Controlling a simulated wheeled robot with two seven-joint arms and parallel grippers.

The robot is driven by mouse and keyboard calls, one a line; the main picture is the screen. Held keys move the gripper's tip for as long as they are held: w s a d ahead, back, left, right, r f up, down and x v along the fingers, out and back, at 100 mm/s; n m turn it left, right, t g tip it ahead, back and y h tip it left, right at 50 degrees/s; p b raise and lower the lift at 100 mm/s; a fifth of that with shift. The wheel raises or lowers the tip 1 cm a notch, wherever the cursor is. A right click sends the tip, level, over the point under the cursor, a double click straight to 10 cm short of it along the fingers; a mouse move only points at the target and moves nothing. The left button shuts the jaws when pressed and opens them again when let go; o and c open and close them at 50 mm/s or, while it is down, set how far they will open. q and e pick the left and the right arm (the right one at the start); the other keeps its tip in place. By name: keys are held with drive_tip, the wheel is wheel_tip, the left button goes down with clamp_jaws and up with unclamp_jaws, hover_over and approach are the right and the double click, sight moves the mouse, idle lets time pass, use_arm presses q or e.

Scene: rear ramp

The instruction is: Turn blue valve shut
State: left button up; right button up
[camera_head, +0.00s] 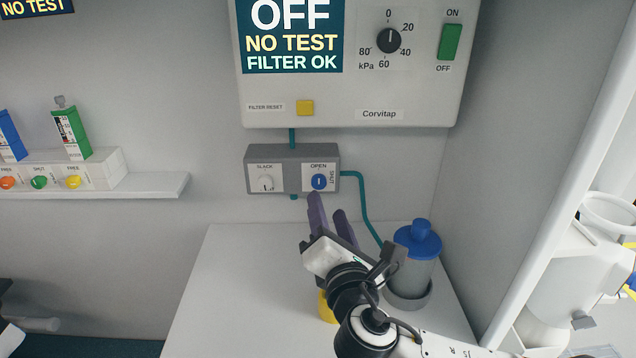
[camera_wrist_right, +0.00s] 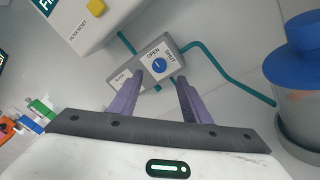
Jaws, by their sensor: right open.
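The blue valve (camera_head: 319,182) is a small round knob with a white line on the grey valve box (camera_head: 292,152), at the right half under the label OPEN, with SHUT to its right. The white line on it looks upright, toward OPEN. My right gripper (camera_head: 328,203) is open and empty, its purple fingers just below and in front of the box. In the right wrist view the blue valve (camera_wrist_right: 159,65) lies ahead, between and beyond the two fingertips (camera_wrist_right: 160,80), and they look apart from it.
The Corvitap panel (camera_head: 350,70) hangs above the box. A grey canister with a blue lid (camera_head: 418,240) stands right of my right gripper, joined by a teal tube (camera_head: 362,200). A yellow object (camera_head: 326,308) is partly hidden by my arm. A shelf (camera_head: 150,187) is at left.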

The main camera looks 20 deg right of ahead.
sight(320, 184)
drive_tip(key=w, duration=0.5)
drive_tip(key=w+d, duration=0.1)
drive_tip(key=w, duration=0.1)
drive_tip(key=shift+w+d+p, duration=0.1)
drive_tip(key=shift+w+p, duration=0.25)
drive_tip(key=shift+w, duration=0.05)
drive_tip(key=c, duration=1)
